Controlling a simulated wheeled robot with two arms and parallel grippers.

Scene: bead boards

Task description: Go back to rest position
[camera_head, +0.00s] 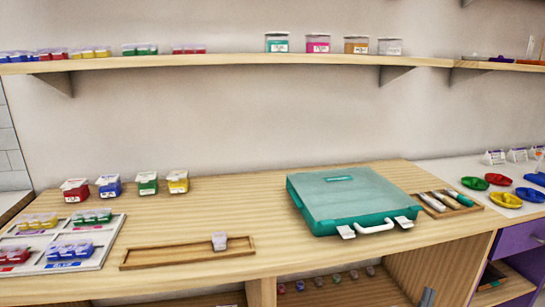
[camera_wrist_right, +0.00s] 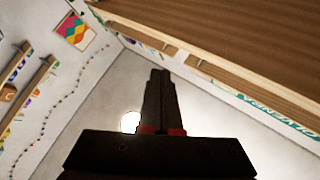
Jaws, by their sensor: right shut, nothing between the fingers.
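My right gripper (camera_head: 428,297) shows only as a small dark tip at the bottom edge of the head view, low in front of the table. In the right wrist view its two dark fingers (camera_wrist_right: 160,74) are together, with nothing between them. They point toward a plain pale area, clear of any object. My left gripper is not in view.
The wooden table (camera_head: 240,195) holds a closed teal case (camera_head: 345,192), a wooden tray (camera_head: 165,259), a grey sorting board (camera_head: 110,253) and several small colored boxes. A wall shelf (camera_head: 220,61) runs above. A purple drawer unit (camera_head: 520,238) stands at right.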

